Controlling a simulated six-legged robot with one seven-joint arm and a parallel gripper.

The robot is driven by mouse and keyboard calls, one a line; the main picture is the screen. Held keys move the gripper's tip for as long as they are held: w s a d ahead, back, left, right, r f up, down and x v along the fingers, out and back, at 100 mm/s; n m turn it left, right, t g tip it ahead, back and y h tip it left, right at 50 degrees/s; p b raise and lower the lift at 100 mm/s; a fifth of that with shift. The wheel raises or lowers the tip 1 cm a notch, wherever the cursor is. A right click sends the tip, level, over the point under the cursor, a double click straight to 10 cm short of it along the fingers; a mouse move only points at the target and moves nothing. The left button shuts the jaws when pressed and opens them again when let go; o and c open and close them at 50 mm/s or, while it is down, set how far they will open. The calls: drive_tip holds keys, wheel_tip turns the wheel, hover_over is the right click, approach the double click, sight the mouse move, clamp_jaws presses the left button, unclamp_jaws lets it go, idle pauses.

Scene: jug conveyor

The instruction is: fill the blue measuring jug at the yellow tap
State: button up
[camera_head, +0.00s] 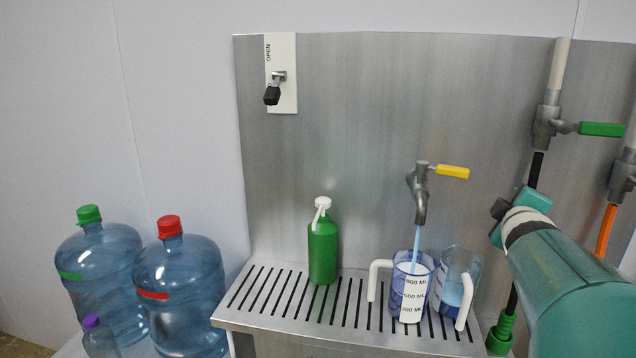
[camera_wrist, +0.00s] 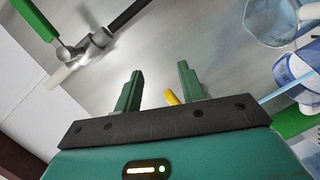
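The yellow tap (camera_head: 452,171) is running: a thin blue stream falls from its spout into the blue measuring jug (camera_head: 396,293). This jug stands upright on the slotted drip tray (camera_head: 260,300), handle to the left, with a white scale label in front. I cannot read its water level clearly. My gripper (camera_head: 505,212) is to the right of the tap's handle and apart from it. In the wrist view my gripper (camera_wrist: 160,88) has its fingers spread with nothing held. The yellow handle (camera_wrist: 172,97) shows partly behind the gripper there; the stream and jug (camera_wrist: 293,72) are at right.
A second, clear jug (camera_head: 458,268) with some blue liquid stands close to the right of the first. A green pump bottle (camera_head: 323,250) stands left on the tray. A green-handled tap (camera_head: 600,129) and hoses are at right. Large water bottles (camera_head: 180,285) stand at left.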

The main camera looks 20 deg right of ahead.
drive_tip(key=s+d+f+m+g+y, duration=0.2)
drive_tip(key=s+d+f+m+g, duration=0.25)
drive_tip(key=d+f+m, duration=0.35)
drive_tip(key=m+t+y, duration=1)
drive_tip(key=m+y, duration=0.2)
drive_tip(key=y, duration=0.3)
approach(453, 167)
drive_tip(key=x, duration=0.6)
drive_tip(key=f+x, duration=0.1)
drive_tip(key=x, duration=0.3)
clamp_jaws()
